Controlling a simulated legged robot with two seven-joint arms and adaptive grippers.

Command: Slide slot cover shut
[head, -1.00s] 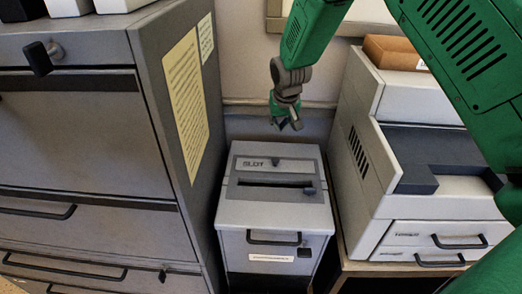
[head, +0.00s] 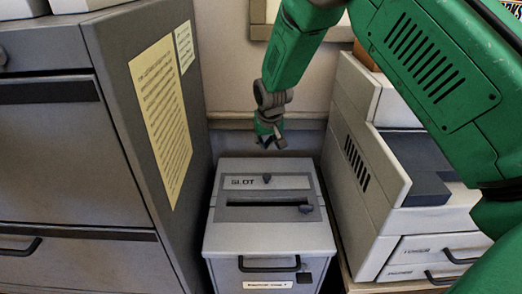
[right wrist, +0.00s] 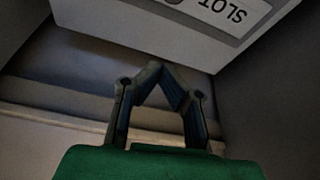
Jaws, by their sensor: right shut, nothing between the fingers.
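The grey box marked SLOT (head: 270,235) stands between the cabinet and the printer-like machine in the head view. Its top panel has a dark open slot (head: 262,204), a small dark knob (head: 267,178) near the label and another dark knob (head: 305,208) at the slot's right end. My right gripper (head: 272,145) is above and behind the box's back edge, apart from it, with nothing in it. In the right wrist view its fingertips (right wrist: 160,68) meet, and the box top with the SLOT label (right wrist: 215,12) shows beyond them. My left gripper is not in view.
A tall grey filing cabinet (head: 60,150) with yellow papers stands close on the left. A grey-white machine (head: 350,180) with drawers stands close on the right. A wall with a ledge (head: 235,122) is behind the box.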

